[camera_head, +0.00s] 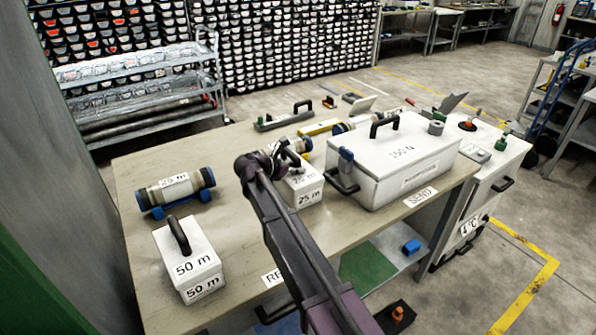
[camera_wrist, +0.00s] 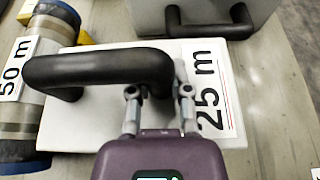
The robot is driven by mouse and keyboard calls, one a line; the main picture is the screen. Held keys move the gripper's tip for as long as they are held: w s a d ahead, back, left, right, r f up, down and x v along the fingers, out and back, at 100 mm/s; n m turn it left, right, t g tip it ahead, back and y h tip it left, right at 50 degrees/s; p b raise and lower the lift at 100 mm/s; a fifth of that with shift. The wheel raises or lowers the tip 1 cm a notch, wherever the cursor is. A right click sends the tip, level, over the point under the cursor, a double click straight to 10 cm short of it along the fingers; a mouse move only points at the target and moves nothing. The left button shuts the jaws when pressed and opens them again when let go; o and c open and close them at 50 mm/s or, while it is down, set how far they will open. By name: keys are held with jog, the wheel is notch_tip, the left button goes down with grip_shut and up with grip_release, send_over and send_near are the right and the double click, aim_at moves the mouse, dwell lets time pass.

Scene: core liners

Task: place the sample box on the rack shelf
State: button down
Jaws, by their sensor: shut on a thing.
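A white box labelled "25 m" (camera_head: 309,192) with a black handle sits near the middle of the worktable. Its white top and label also show in the wrist view (camera_wrist: 211,85). My gripper (camera_wrist: 158,90) is shut on the right end of the black handle (camera_wrist: 95,68). In the head view my arm hides the left part of this box. A second white box labelled "50 m" (camera_head: 190,257) stands upright at the table's near left, apart from my gripper. A shelved metal rack (camera_head: 135,85) holding long grey cores stands behind the table at left.
A core cylinder (camera_head: 175,190) lies on a blue cradle at left. Tools lie along the back of the table (camera_head: 130,165). A wall of small bins (camera_head: 290,45) fills the background.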

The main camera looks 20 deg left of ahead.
dwell(0.3)
jog(key=c, duration=0.6)
grip_release()
jog(key=shift+o, duration=0.2)
jog(key=shift+s+a+r, duration=0.3)
jog(key=shift+s, duration=0.05)
jog(key=p+v, duration=0.4)
jog(key=v, duration=0.7)
jog(key=shift+p, duration=0.3)
